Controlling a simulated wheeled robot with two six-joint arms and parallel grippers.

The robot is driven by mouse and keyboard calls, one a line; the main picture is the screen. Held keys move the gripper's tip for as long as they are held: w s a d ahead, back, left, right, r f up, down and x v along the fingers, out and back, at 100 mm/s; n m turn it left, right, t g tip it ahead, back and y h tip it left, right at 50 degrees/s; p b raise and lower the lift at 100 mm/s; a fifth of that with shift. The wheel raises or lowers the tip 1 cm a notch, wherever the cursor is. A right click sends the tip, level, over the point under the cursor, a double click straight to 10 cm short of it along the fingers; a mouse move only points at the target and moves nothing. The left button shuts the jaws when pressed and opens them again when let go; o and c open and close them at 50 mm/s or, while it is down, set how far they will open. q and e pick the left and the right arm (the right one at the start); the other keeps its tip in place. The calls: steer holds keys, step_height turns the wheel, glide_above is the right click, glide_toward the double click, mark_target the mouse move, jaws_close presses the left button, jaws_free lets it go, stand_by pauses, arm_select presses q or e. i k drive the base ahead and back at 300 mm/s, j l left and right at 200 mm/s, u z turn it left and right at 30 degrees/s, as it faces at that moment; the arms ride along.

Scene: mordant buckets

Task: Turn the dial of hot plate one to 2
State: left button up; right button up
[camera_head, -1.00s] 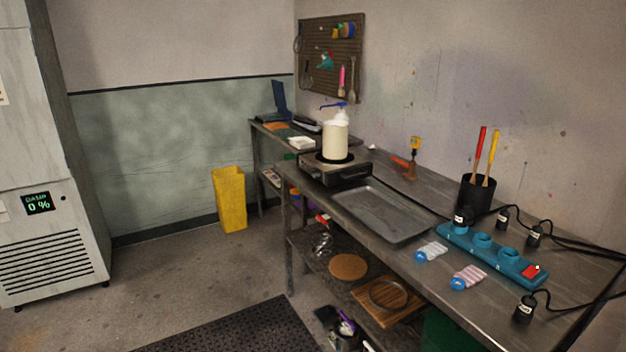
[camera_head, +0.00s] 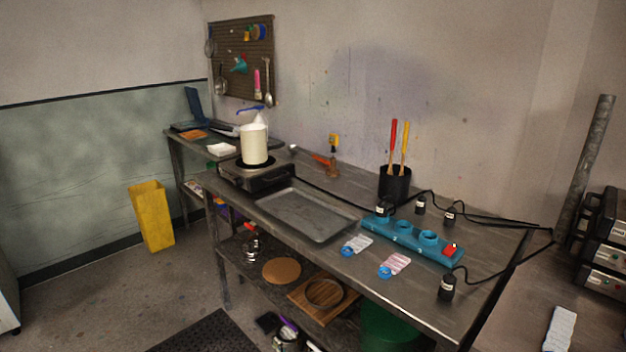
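One hot plate (camera_head: 257,174), a dark low box with a round burner, stands near the far left end of the long metal table (camera_head: 445,300). A white pump-top container (camera_head: 254,143) with a blue nozzle stands on its burner. The hot plate's dial is too small to make out, and I cannot read a number on it. Neither of my grippers is in view.
A metal tray (camera_head: 306,216) lies in front of the hot plate. A blue power strip (camera_head: 412,240) with loose black plugs nearby sits at the right. Stacked dark units (camera_head: 606,243) stand far right. A yellow bin (camera_head: 152,216) stands on open floor at left.

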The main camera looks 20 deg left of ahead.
mark_target(237, 182)
steer(key=i+j+z, duration=0.1)
steer(key=j+z, duration=0.35)
steer(key=j, duration=0.35)
steer(key=j+z, duration=0.45)
steer(key=j, duration=0.3)
steer(key=k+j+z, duration=0.15)
steer(key=j+z, duration=0.3)
steer(key=j, duration=0.35)
